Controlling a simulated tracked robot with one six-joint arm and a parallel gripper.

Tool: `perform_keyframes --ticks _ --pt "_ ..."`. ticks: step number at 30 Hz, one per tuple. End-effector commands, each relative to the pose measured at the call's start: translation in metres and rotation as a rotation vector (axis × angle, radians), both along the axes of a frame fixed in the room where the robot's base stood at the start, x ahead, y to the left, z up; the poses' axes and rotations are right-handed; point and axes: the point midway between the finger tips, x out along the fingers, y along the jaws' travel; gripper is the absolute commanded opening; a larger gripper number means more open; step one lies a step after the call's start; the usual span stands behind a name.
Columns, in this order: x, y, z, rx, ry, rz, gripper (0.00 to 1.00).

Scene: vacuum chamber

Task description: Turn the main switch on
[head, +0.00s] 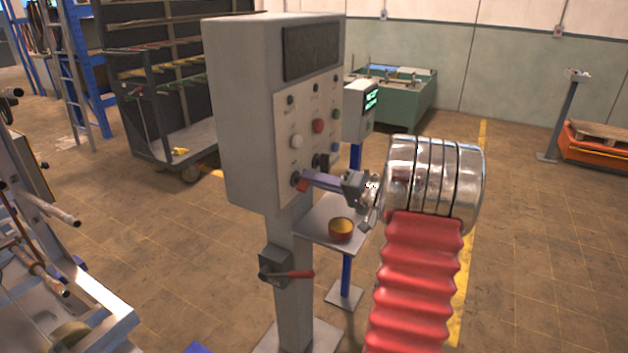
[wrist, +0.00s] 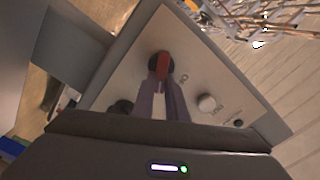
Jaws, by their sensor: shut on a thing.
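The grey control cabinet (head: 240,110) stands on a column, with a light panel (head: 308,105) of buttons and knobs on its front. At the panel's lower left is a rotary switch with a red handle (wrist: 163,64) on a black round base; I take it to be the main switch. My gripper (head: 306,181) reaches it from the right in the head view. In the wrist view my gripper's purple fingers (wrist: 161,84) are shut on the red handle, which they partly cover. The switch's labels are too small to read.
A small shelf (head: 315,228) with a red and yellow bowl (head: 341,229) is below my gripper. A black knob (wrist: 122,107) and white button (wrist: 207,103) sit near the switch.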

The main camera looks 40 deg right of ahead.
Motion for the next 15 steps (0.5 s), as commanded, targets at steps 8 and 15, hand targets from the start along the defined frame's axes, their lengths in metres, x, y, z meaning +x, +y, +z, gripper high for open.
perform_keyframes --ticks 8,15 --pt "0.0005 -0.004 -0.0046 0.243 0.088 -0.006 0.0" --pt "0.0006 -0.0049 -0.0077 0.409 0.147 -0.008 0.0"
